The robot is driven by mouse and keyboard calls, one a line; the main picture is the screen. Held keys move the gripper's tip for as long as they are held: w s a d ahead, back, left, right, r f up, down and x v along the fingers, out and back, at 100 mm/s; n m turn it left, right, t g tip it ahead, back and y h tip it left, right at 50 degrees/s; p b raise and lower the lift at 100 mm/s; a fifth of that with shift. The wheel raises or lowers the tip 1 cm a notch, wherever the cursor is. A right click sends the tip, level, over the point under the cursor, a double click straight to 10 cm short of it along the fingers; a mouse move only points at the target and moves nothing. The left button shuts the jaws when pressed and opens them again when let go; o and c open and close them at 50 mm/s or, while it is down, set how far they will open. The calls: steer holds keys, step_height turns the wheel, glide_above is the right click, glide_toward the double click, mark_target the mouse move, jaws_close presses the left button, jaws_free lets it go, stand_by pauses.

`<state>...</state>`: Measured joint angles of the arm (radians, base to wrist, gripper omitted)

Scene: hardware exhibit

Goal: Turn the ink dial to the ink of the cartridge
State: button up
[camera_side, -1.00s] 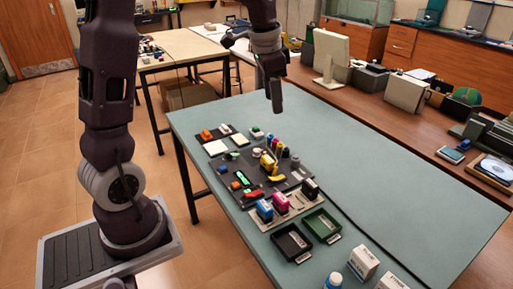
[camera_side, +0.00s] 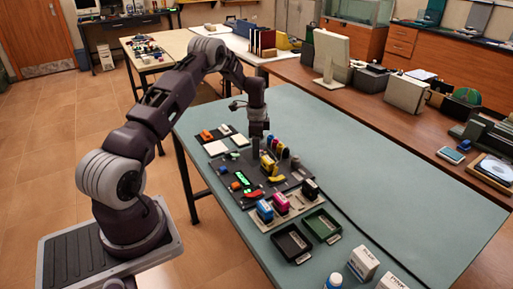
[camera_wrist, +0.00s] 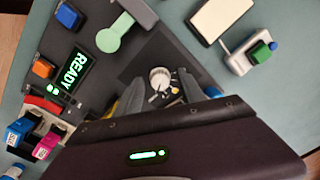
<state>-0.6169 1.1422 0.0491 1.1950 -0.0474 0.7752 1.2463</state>
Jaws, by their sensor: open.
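The ink dial (camera_wrist: 160,76) is a white round knob on a dark square plate, with small coloured marks beside it, including a yellow one. In the wrist view my gripper (camera_wrist: 162,81) is open, its two grey fingers on either side of the dial; I cannot tell whether they touch it. In the side view my gripper (camera_side: 262,141) is low over the far part of the dark panel (camera_side: 243,199), and the dial cannot be made out there. A blue cartridge (camera_side: 265,211), a magenta cartridge (camera_side: 281,203) and a black cartridge (camera_side: 310,188) stand in a beige rack.
A green display (camera_wrist: 68,72) reads READY, beside an orange button (camera_wrist: 43,68) and a blue button (camera_wrist: 68,17). A green-ended lever (camera_wrist: 112,38) lies near the dial. A black tray (camera_side: 291,243) and a green tray (camera_side: 321,225) stand in front.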

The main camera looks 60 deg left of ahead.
jaws_close()
steer(key=shift+n, duration=0.3)
steer(key=n, duration=0.5)
steer(key=shift+d, duration=0.1)
steer(key=n, duration=0.6)
steer(key=shift+w, duration=0.1)
stand_by(0.4)
jaws_free()
